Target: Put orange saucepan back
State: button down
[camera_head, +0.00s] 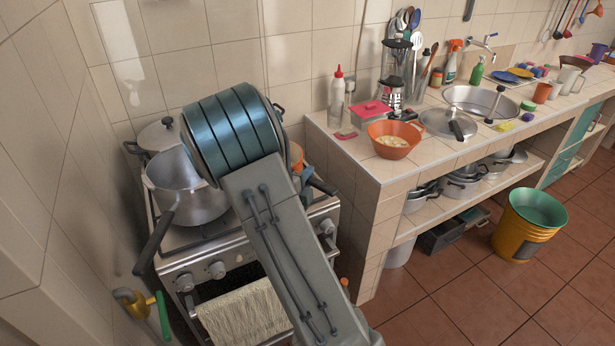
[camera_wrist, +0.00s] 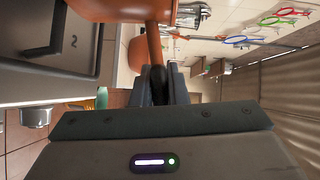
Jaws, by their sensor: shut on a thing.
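The orange saucepan (camera_wrist: 120,8) is at the top edge of the wrist view, partly out of frame. My gripper (camera_wrist: 158,80) is shut on its handle (camera_wrist: 154,45). In the head view my arm hides most of the saucepan; a small orange part (camera_head: 296,155) shows just right of the arm's blue-banded joint, over the right side of the stove (camera_head: 215,262). I cannot tell whether the saucepan touches the stove. My gripper is mostly hidden behind my arm in the head view.
A grey pot (camera_head: 190,195) and a lidded pot (camera_head: 160,135) stand on the stove's left. An orange bowl (camera_head: 395,140) with food sits on the counter (camera_head: 385,172). Pots fill the shelf (camera_head: 430,220) below. A yellow bucket (camera_head: 525,235) stands on the floor.

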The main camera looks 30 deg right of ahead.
jog(key=shift+f, duration=0.15)
jog(key=c, duration=1.4)
grip_release()
jog(key=shift+c, duration=0.2)
jog(key=shift+f+b, duration=0.15)
jog(key=shift+b, duration=0.4)
jog(key=f+b+v, duration=0.1)
jog(key=b+v, duration=0.1)
jog(key=v, duration=1.1)
jog(key=s+d+r+m+g+y, duration=0.1)
jog(key=s+d+m+g+y, duration=0.15)
jog(key=s+m+g, duration=0.6)
jog(key=s+d+r+m+g+y, duration=0.1)
jog(key=s+d+m+g, duration=0.15)
jog(key=s+m, duration=0.75)
jog(key=a+r+m+t+y, duration=0.1)
jog(key=a+m+y, duration=0.4)
jog(key=m, duration=0.8)
jog(key=a+r+m+t+y, duration=0.2)
jog(key=a+m+y, duration=0.3)
jog(key=m, duration=0.8)
jog(key=shift+a+r+m, duration=0.3)
jog(key=shift+r+m, duration=0.05)
jog(key=shift+r, duration=0.45)
